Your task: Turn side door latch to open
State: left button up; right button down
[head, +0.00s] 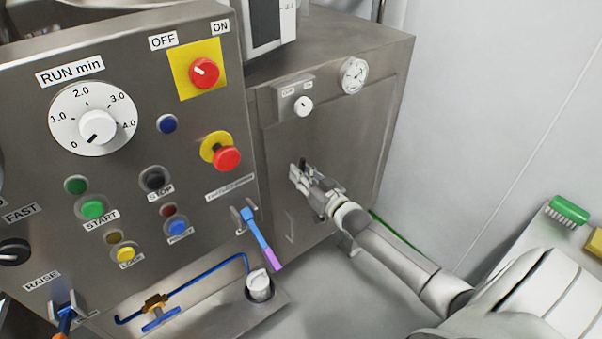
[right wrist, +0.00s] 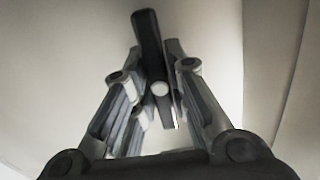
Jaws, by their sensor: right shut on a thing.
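The side door (head: 340,135) is a grey metal panel on the cabinet's side, right of the control panel, and looks shut. Its latch (head: 302,163) is a small dark handle, mostly hidden by my right gripper (head: 300,176) in the head view. In the right wrist view the latch (right wrist: 147,35) is a black bar, nearly upright with its top tilted slightly left, with a pale round pivot (right wrist: 160,89). The fingers of my right gripper (right wrist: 158,62) stand on both sides of the bar and are shut on it. My left gripper is not in view.
Above the latch are a small switch box (head: 296,98) and a round gauge (head: 354,75). To the left, a blue and purple lever (head: 262,240) sticks out from the control panel (head: 130,150). A green brush (head: 568,210) lies on a surface at far right, beside the white wall.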

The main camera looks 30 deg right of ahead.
jog(key=shift+n, duration=0.6)
jog(key=shift+f, duration=0.1)
jog(key=c, duration=1.4)
grip_release()
jog(key=shift+o, duration=0.2)
jog(key=shift+s, duration=0.15)
jog(key=s, duration=1.1)
jog(key=shift+s+d, duration=0.35)
jog(key=shift+d, duration=0.1)
